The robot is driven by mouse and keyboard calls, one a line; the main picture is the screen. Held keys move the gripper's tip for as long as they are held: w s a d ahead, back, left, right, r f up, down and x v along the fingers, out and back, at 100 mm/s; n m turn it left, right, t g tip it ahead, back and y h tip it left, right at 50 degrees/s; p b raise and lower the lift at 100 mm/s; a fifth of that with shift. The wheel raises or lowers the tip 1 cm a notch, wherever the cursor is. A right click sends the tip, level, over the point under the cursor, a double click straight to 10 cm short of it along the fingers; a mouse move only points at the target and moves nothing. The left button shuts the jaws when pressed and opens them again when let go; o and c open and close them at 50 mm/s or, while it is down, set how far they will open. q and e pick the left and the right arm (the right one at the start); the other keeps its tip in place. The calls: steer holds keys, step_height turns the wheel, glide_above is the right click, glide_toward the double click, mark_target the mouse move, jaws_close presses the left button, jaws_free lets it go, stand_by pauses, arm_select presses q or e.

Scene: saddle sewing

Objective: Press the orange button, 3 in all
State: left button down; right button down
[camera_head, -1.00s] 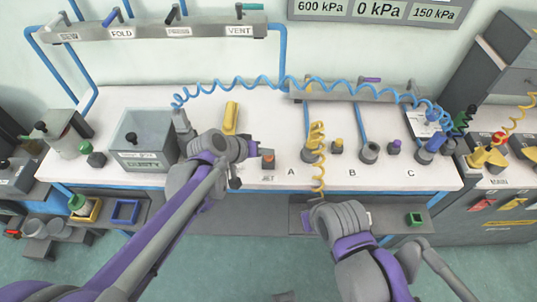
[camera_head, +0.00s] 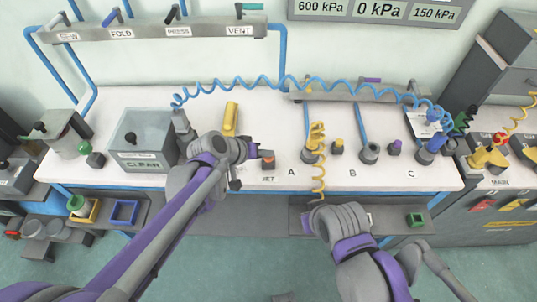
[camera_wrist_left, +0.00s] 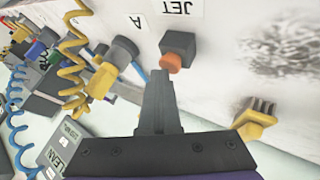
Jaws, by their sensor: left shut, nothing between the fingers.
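The orange button (camera_head: 268,154) sits on a small dark box (camera_head: 268,165) by the JET label on the white bench. In the left wrist view the orange button (camera_wrist_left: 172,63) stands out from its dark box (camera_wrist_left: 178,44). My left gripper (camera_head: 257,150) is shut and empty, its tip just left of the button in the head view. In the left wrist view the shut fingers (camera_wrist_left: 160,80) point at the button, close to it; I cannot tell whether they touch. My right arm (camera_head: 345,225) is at the lower right; its fingers cannot be made out.
A yellow block (camera_head: 230,118) stands behind my left gripper. A grey CLEAN box (camera_head: 143,140) is to the left. A yellow fitting (camera_head: 311,152) with a coiled yellow hose (camera_head: 319,172) is right of the button. A blue coiled hose (camera_head: 250,82) spans the back.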

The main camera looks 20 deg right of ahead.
mark_target(266, 159)
arm_select(q)
steer(key=shift+r+p, duration=0.45)
steer(key=shift+r, duration=0.4)
arm_select(e)
steer(key=shift+w+r, duration=0.2)
steer(key=shift+r, duration=0.45)
